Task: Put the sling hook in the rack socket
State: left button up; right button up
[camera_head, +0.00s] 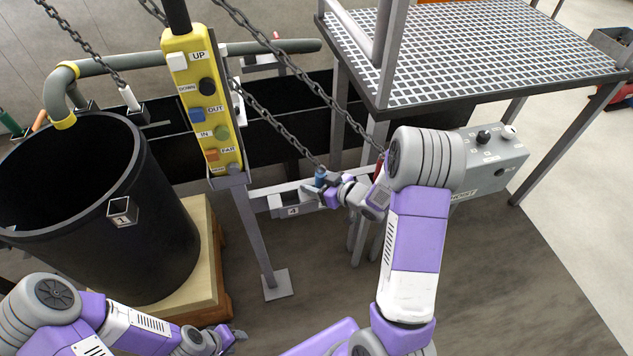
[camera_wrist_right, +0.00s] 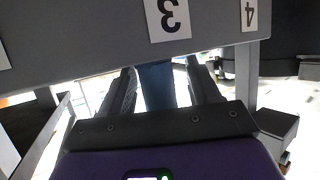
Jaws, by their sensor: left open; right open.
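A sling hook with a blue grip (camera_head: 320,176) hangs on a dark chain in the head view, at the grey rack (camera_head: 293,211). My right gripper (camera_head: 322,191) is at the rack beside the blue grip. In the right wrist view the open fingers (camera_wrist_right: 163,88) stand on either side of the blue part (camera_wrist_right: 156,86), and I cannot tell whether they touch it. The rack plate (camera_wrist_right: 100,42), with labels 3 and 4 upside down, hides its far end. How deep the hook sits in a socket is hidden. My left gripper (camera_head: 238,337) is open and empty, low over the floor.
A black drum (camera_head: 130,250) marked 1 stands on a pallet at the left. A yellow pendant (camera_head: 205,100) hangs before the flume. A grated platform (camera_head: 480,45) and grey hoist control box (camera_head: 490,160) are at the right. Other chains cross above. The front floor is clear.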

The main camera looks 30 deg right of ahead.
jog(key=shift+r+p, duration=0.3)
jog(key=p+v, duration=0.2)
jog(key=v, duration=1)
jog(key=shift+f+p, duration=0.2)
jog(key=shift+p, duration=0.15)
